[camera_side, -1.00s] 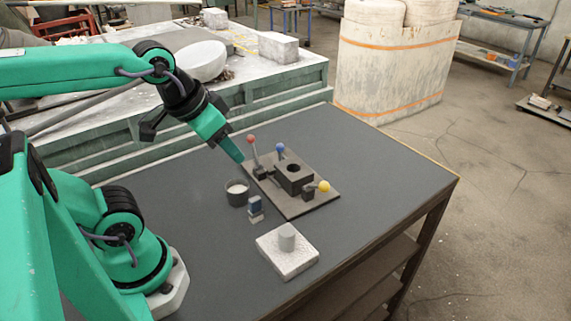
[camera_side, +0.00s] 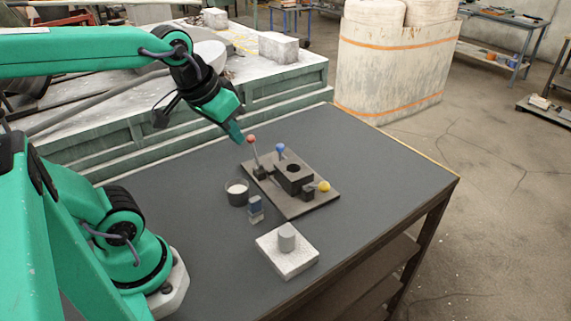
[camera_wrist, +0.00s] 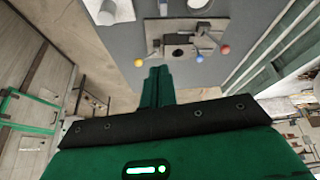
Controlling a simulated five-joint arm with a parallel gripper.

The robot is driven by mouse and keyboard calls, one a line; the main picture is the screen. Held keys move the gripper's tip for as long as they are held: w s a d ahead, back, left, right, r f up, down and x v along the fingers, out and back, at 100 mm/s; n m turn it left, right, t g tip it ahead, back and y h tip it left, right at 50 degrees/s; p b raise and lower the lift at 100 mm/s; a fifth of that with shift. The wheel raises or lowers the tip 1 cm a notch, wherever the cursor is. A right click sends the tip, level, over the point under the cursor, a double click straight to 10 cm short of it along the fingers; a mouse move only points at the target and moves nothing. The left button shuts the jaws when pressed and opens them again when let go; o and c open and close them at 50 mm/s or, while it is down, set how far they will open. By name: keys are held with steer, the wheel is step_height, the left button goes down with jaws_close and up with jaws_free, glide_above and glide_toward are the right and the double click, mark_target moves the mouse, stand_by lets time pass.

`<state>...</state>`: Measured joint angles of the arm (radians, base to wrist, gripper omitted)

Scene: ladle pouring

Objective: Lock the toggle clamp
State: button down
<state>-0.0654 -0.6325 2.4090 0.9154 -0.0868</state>
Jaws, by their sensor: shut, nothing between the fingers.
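A dark plate (camera_side: 312,204) on the table carries a dark block (camera_side: 293,178) with a round hole. Three ball-ended levers stand around the block: a red ball (camera_side: 251,139) on an upright rod, a blue ball (camera_side: 280,147) and a yellow ball (camera_side: 324,186). I cannot tell for certain which lever belongs to the toggle clamp. My gripper (camera_side: 239,139) is shut and empty, just left of the red ball, with no clear contact. In the wrist view my gripper (camera_wrist: 158,73) points toward the plate; the red ball (camera_wrist: 226,50), blue ball (camera_wrist: 199,58) and yellow ball (camera_wrist: 138,63) lie beyond it.
A dark cup (camera_side: 237,194) with pale contents and a small blue-grey block (camera_side: 255,207) stand left of the plate. A pale square slab (camera_side: 275,262) with a cylinder (camera_side: 287,237) on it lies nearer the front. The table's right side is bare.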

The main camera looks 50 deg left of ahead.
steer(key=w+a+f+n+g, duration=0.2)
steer(key=w+a+n, duration=0.4)
steer(key=a, duration=0.5)
steer(key=w+a+f+n+g, duration=0.2)
steer(key=w+a+n, duration=0.5)
steer(key=a, duration=0.5)
steer(key=shift+w+a+f, duration=0.15)
steer(key=shift+w+f, duration=0.6)
steer(key=shift+f, duration=0.05)
steer(key=shift+f, duration=0.1)
glide_above(254, 152)
steer(key=a, duration=0.4)
step_height(254, 152, down, 9)
steer(key=shift+w+a, duration=0.2)
steer(key=shift+w, duration=0.25)
